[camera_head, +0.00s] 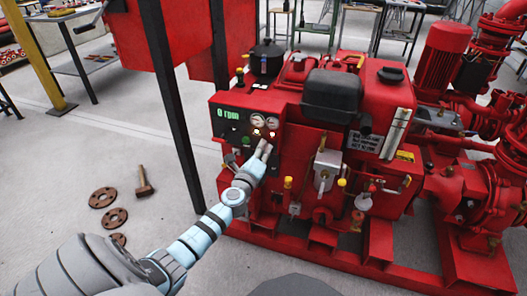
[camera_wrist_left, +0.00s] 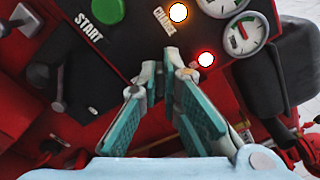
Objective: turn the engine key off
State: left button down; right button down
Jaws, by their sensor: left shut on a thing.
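The red engine carries a dark control panel (camera_head: 233,125) with a display that reads 0 rpm. My left gripper (camera_head: 265,148) reaches the panel's lower right part, below two round gauges. In the left wrist view the two fingertips of my left gripper (camera_wrist_left: 166,72) are close together against the panel, shut on the engine key. The key itself is hidden by the fingertips. A lit orange lamp marked CHARGE (camera_wrist_left: 178,12) and a lit red lamp (camera_wrist_left: 206,59) are just beyond the fingertips. A green START button (camera_wrist_left: 108,9) is at upper left. My right gripper is not in view.
Two gauges sit beside the lamps, one a white gauge (camera_wrist_left: 242,35). A black lever (camera_wrist_left: 58,88) is left of the fingers. A dark post (camera_head: 172,105) stands left of the engine.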

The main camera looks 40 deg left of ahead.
pick_arm(q)
jog(key=shift+n+b, duration=1.45)
jog(key=shift+n, duration=2.15)
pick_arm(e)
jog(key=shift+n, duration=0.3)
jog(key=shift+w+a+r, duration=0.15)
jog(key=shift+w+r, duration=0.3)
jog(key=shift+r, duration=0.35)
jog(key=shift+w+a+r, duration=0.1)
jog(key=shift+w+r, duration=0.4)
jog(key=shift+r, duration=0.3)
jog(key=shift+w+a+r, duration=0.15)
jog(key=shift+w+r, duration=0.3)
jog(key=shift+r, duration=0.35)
pick_arm(q)
jog(key=c, duration=1.8)
grip_release()
jog(key=shift+f, duration=0.1)
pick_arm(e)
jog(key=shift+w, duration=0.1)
pick_arm(q)
jog(key=v, duration=1.2)
